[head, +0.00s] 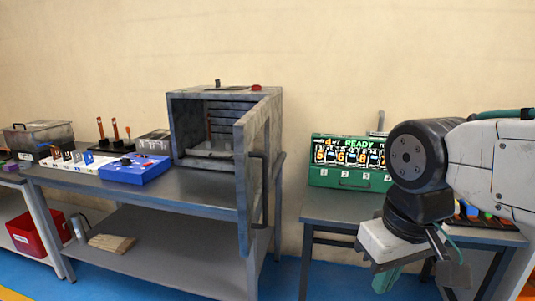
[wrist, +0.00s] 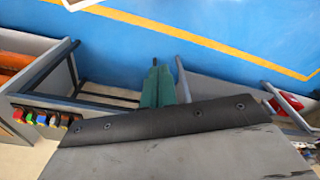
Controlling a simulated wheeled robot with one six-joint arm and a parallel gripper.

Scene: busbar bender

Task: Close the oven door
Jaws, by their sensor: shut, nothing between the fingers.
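The grey metal oven (head: 228,90) stands on a workbench in the head view, with a rack and shelf visible inside. Its door (head: 242,180) is open, swung out from the right side toward me, and hangs past the bench's front edge. A dark vertical bar handle (head: 265,190) is on the door's right face. My gripper (head: 385,281) is at the lower right of the head view, apart from the door and pointing downward. Its green fingers are together in the wrist view (wrist: 157,85), with nothing between them. The oven is not clearly visible in the wrist view.
A blue control box (head: 130,170) and upright tools are left of the oven on the workbench (head: 190,189). A green display unit (head: 350,180) reading READY stands on the right table (head: 325,207). A red bin (head: 35,233) is at far left. Floor shows between the benches.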

